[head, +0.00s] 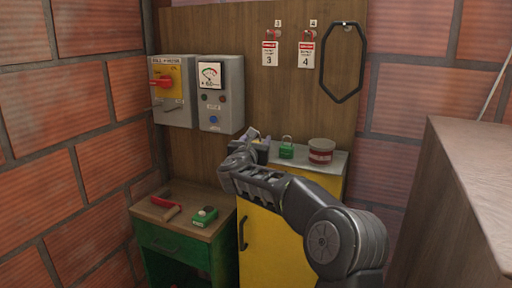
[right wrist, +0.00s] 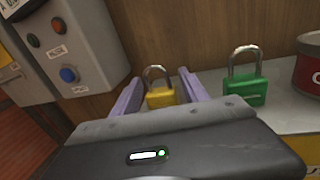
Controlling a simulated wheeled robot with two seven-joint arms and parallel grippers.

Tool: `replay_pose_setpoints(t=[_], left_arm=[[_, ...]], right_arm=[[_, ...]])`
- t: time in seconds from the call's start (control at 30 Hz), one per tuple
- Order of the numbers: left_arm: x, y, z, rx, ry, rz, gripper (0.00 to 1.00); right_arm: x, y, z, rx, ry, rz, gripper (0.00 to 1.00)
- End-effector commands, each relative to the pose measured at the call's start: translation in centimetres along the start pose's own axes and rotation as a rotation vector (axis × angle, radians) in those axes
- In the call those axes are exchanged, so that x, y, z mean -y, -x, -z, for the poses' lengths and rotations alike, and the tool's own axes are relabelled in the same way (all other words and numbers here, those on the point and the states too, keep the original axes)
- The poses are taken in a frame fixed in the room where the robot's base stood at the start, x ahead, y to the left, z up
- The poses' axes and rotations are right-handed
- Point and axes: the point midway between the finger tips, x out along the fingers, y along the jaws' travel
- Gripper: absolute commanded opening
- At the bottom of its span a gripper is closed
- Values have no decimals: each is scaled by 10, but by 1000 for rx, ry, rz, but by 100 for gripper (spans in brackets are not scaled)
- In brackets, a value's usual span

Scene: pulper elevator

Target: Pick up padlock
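A yellow padlock (right wrist: 161,97) with a metal shackle stands on the grey cabinet top in the right wrist view. My right gripper (right wrist: 160,88) is open, with one pale purple finger on each side of this padlock. A gap shows at the left finger; contact at the right finger is unclear. In the head view my right gripper (head: 254,138) is over the left end of the cabinet top and mostly hides the yellow padlock. A green padlock (right wrist: 245,88) stands just right of the gripper; it also shows in the head view (head: 287,150). My left gripper is out of view.
A red tin (head: 321,150) stands right of the green padlock on the yellow cabinet (head: 260,240). Grey control boxes (head: 220,95) are on the wall at left. A lower green bench (head: 175,225) holds a red-handled tool and a green device. Tags and a black loop hang behind.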

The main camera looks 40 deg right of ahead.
Motion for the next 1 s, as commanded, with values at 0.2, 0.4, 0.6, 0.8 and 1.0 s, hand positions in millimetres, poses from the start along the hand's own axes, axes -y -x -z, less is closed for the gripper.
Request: replay_pose_setpoints(t=[0.2, 0.4, 0.6, 0.8, 1.0], left_arm=[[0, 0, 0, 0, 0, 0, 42], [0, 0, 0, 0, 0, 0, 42], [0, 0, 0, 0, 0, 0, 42], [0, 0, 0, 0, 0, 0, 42], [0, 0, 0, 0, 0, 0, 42]], right_arm=[[0, 0, 0, 0, 0, 0, 33], [0, 0, 0, 0, 0, 0, 17], [0, 0, 0, 0, 0, 0, 1], [0, 0, -1, 1, 0, 0, 0], [0, 0, -9, 3, -2, 1, 0]])
